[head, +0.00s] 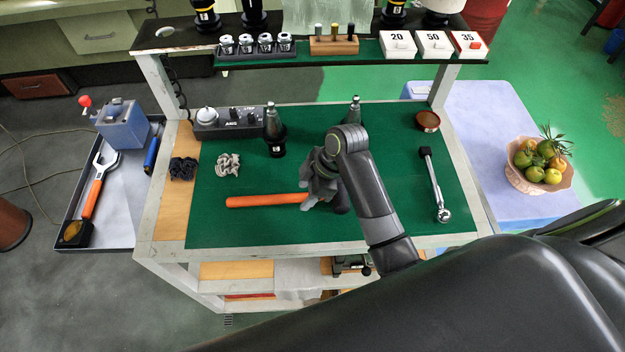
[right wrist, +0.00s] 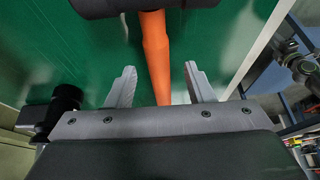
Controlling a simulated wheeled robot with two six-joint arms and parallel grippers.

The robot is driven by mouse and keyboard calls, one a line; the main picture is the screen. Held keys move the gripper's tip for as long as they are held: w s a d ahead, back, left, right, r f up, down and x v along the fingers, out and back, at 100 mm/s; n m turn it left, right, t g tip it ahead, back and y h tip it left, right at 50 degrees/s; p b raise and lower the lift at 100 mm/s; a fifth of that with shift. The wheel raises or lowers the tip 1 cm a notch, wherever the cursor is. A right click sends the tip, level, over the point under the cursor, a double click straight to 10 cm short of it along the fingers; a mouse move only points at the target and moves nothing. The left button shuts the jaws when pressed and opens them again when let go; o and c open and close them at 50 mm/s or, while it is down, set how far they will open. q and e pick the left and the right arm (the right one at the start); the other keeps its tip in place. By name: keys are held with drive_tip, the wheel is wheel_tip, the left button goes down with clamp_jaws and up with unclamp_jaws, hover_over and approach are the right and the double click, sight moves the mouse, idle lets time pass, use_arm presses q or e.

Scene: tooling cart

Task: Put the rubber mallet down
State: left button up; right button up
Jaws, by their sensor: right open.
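The rubber mallet has an orange handle (head: 265,201) that lies across the green mat (head: 225,228) on the cart top, pointing left in the head view. Its dark head is mostly hidden behind my right gripper (head: 322,188) there. In the right wrist view the black mallet head (right wrist: 135,6) is at the top edge and the orange handle (right wrist: 156,55) runs down between my right gripper's fingers (right wrist: 160,88). The fingers stand apart with gaps on both sides of the handle. My left gripper is not in view.
A black tool holder (head: 274,135) stands behind the mallet, and a ratchet wrench (head: 434,185) lies to the right. Grey gloves (head: 228,164) lie at left. A raised shelf (head: 365,57) spans the back. The mat's front left is clear.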

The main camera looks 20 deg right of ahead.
drive_tip(key=v, duration=0.8)
drive_tip(key=shift+w+b, duration=0.1)
drive_tip(key=shift+b, duration=0.25)
drive_tip(key=p+v, duration=0.6)
drive_tip(key=v, duration=0.3)
drive_tip(key=shift+r, duration=0.15)
